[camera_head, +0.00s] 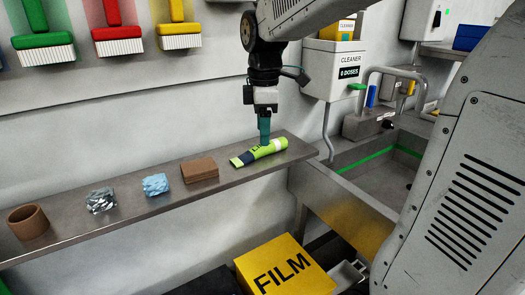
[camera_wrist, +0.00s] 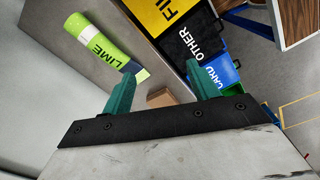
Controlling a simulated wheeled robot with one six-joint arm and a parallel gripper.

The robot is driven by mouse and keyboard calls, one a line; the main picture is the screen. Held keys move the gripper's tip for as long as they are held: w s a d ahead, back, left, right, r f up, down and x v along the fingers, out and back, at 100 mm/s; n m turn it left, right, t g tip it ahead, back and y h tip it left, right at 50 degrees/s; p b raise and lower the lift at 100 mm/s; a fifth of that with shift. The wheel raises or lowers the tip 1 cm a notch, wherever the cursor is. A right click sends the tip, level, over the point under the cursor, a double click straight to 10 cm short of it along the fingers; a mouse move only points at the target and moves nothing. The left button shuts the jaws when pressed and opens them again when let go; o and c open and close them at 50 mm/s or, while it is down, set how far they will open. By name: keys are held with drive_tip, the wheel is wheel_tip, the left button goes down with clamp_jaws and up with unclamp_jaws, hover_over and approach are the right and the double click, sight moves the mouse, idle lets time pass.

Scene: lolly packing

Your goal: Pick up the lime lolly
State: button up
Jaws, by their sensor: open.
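The lime lolly is a lime green wrapped packet (camera_head: 259,152) with a white band and a dark end, lying on the narrow metal shelf (camera_head: 130,212) near its right end. In the wrist view the lime lolly (camera_wrist: 97,42) lies at upper left, with the word LIME readable on it. My gripper (camera_head: 264,138) points down over the lolly in the head view. In the wrist view its two teal fingers (camera_wrist: 158,82) are apart, with nothing held between them. The lolly's dark end lies near the left finger. I cannot tell whether they touch.
Left along the shelf are a brown block (camera_head: 200,171), a crumpled blue piece (camera_head: 155,184), crumpled foil (camera_head: 101,200) and a brown ring (camera_head: 28,222). A yellow FILM bin (camera_head: 283,265) stands below. A sink (camera_head: 375,180) is at right. The wall is close behind.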

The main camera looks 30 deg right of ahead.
sight(260, 151)
drive_tip(key=w+d+f+n, duration=0.1)
drive_tip(key=w, duration=0.2)
drive_tip(key=w+d+f+n, duration=0.1)
drive_tip(key=w+d+n, duration=0.1)
drive_tip(key=w, duration=0.1)
drive_tip(key=w+d+n, duration=0.1)
drive_tip(key=w+n, duration=0.1)
drive_tip(key=shift+w+d+f, duration=0.3)
drive_tip(key=shift+w+f, duration=0.1)
drive_tip(key=shift+w+d+f, duration=0.1)
drive_tip(key=shift+w+f, duration=0.05)
drive_tip(key=shift+f, duration=0.15)
wheel_tip(260, 151, down, 7)
drive_tip(key=shift+w+f, duration=0.15)
drive_tip(key=c, duration=1.1)
